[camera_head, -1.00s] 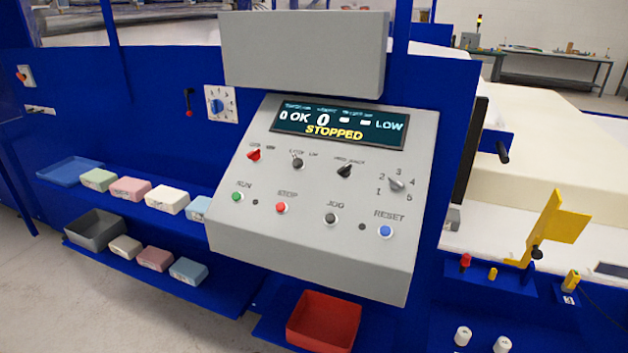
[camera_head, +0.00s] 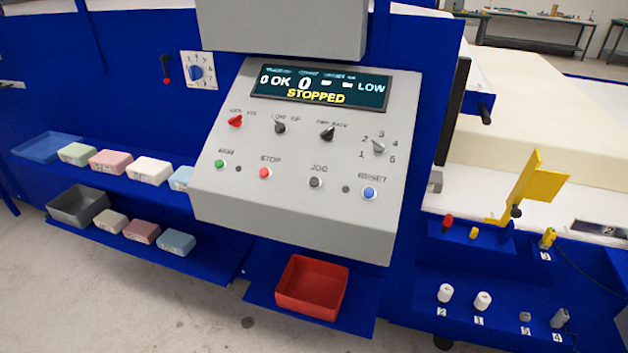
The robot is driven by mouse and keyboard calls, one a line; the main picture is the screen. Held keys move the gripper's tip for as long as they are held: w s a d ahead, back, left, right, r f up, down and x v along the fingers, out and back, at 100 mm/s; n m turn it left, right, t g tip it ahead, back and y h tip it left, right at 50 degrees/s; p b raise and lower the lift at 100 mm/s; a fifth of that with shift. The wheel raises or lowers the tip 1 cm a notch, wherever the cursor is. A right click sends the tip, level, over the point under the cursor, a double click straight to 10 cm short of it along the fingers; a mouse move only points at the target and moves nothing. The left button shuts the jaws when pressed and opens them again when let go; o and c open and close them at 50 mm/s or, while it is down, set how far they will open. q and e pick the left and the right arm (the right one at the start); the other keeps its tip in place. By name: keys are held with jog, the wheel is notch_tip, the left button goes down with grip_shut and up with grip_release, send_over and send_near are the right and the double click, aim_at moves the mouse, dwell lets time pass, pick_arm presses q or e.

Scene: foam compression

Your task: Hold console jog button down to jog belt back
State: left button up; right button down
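The grey console (camera_head: 300,215) stands tilted on the blue machine in the middle of the head view. Its dark jog button (camera_head: 315,183) sits in the lower row, between the red stop button (camera_head: 264,173) and the blue reset button (camera_head: 369,193). The green run button (camera_head: 219,164) is at the row's left. The display (camera_head: 318,87) reads "0 OK", "0", "LOW" and "STOPPED". Above the row are a red selector, two black selectors and a numbered rotary knob (camera_head: 378,148). Neither of my grippers is in view, and nothing touches the console.
A red bin (camera_head: 311,287) sits on a blue shelf below the console. Foam blocks and trays line two shelves at left. A yellow bracket (camera_head: 535,180) and several small parts stand at right. A large cream foam slab (camera_head: 550,125) lies behind. The space before the console is clear.

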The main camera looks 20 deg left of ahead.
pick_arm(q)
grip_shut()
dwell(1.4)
